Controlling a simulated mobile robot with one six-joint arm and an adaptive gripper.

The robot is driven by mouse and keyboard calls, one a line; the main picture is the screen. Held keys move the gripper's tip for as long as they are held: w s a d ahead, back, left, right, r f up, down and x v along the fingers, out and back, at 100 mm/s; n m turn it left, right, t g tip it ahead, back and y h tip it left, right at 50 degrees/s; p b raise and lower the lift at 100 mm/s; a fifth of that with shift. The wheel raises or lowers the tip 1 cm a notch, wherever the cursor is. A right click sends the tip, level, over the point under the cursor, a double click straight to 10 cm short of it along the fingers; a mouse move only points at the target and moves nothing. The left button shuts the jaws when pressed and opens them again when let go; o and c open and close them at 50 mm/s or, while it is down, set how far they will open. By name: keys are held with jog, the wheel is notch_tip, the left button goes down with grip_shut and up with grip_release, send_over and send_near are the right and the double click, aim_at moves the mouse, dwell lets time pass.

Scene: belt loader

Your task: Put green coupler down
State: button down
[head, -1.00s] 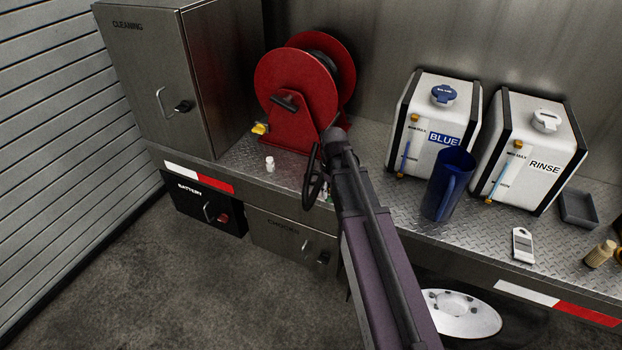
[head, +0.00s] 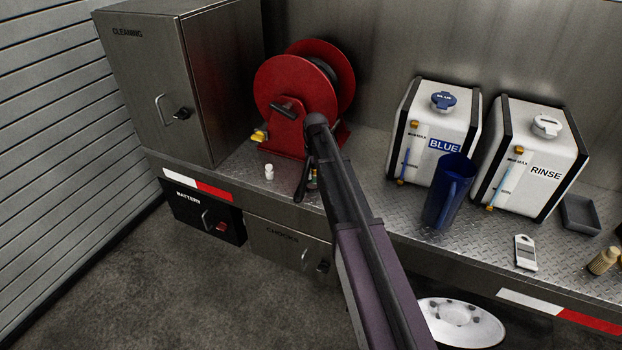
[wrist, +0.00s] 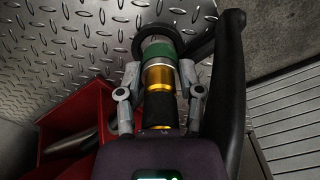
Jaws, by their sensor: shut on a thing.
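The green coupler (wrist: 158,51) has a green band and a gold body with a dark grip. My gripper (wrist: 159,76) is shut on it in the wrist view, with one finger on each side. The coupler's far end is over the diamond-plate deck (wrist: 60,45); I cannot tell whether it touches. In the head view my arm hides most of the gripper and coupler, just in front of the red hose reel (head: 290,95).
A small white bottle (head: 269,172) stands left of my gripper. A yellow item (head: 259,136) is beside the reel. Deck between gripper and jug is clear.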

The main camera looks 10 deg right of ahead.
aim_at(313, 177)
jog(key=shift+w, duration=0.2)
jog(key=shift+w+a, duration=0.1)
jog(key=shift+w, duration=0.4)
jog(key=shift+w+f+b, duration=0.2)
jog(key=shift+f+b, duration=1.6)
jog(key=shift+f, duration=0.05)
jog(key=shift+f, duration=0.1)
jog(key=shift+c, duration=1.2)
grip_release()
jog(key=shift+s, duration=0.1)
notch_tip(313, 177, up, 12)
jog(key=p, duration=1.2)
